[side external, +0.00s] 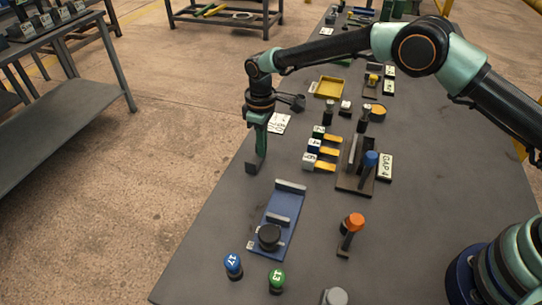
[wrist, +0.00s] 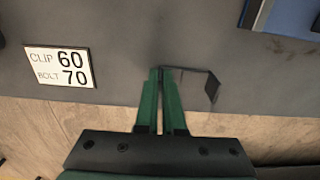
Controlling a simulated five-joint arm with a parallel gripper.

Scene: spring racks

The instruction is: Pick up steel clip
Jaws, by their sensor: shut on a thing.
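The steel clip (side external: 254,165) is a small dark grey angled piece at the table's left edge in the side view. My gripper (side external: 260,150) points down with its green fingers shut on the clip, which hangs below and beside the fingertips. In the wrist view, my gripper (wrist: 160,75) shows two green fingers close together. The clip (wrist: 213,87) shows there as a thin dark bent shape to the right of the tips. Its gripped part is mostly hidden between the fingers. I cannot tell whether it touches the table.
A white card reading "CLIP 60, BOLT 70" (wrist: 60,66) lies on the table. A blue fixture (side external: 268,225) with a black knob stands in front. Several numbered blocks (side external: 309,160), a "GAP 4" plate (side external: 385,167) and an orange-topped tool (side external: 353,224) stand to the right. The table's left edge is close by.

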